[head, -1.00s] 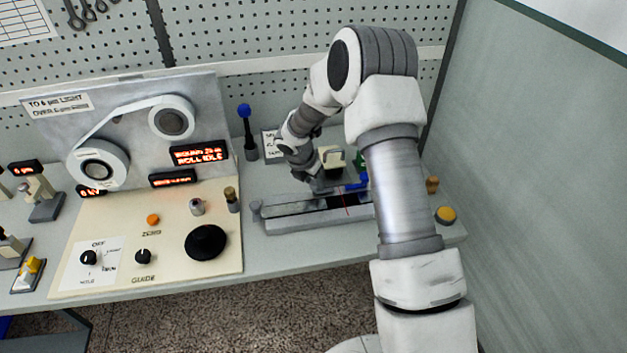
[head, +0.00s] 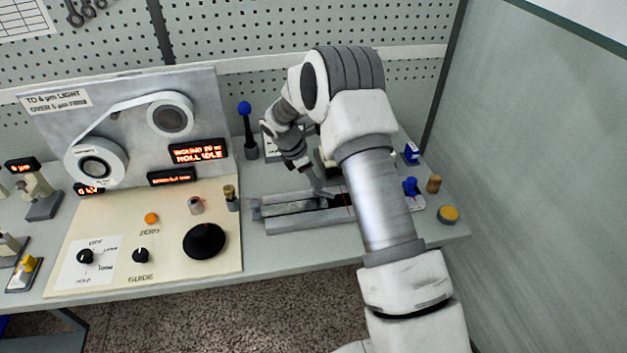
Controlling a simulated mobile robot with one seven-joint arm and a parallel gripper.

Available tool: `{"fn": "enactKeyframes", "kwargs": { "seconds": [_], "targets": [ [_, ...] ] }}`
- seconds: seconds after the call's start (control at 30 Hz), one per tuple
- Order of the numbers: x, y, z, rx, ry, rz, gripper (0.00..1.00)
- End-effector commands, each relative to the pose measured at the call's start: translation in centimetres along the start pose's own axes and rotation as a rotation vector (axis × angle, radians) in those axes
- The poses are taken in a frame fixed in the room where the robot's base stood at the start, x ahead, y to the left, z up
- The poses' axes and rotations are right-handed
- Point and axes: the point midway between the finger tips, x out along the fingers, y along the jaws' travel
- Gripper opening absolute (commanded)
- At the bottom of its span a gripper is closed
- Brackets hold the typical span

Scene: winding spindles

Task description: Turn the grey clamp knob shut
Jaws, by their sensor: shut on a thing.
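A long grey slotted fixture (head: 285,224) lies on the bench right of the cream panel, with a dark strip along its channel. A small grey knob (head: 256,210) sticks out at its left end; it may be the clamp knob, and how far it is turned cannot be told. My gripper (head: 325,194) points down over the fixture's middle, well right of that knob. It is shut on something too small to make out.
A blue-topped lever (head: 246,130) stands behind. Blue pieces (head: 411,187), a wooden peg (head: 433,184) and a yellow button (head: 448,214) are at right.

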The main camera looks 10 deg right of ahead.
Motion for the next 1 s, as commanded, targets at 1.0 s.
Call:
{"fn": "enactKeyframes", "kwargs": {
  "seconds": [1.0],
  "targets": [
    [0.16, 0.67, 0.28, 0.796, 0.000, -0.328, 0.00]
  ]
}}
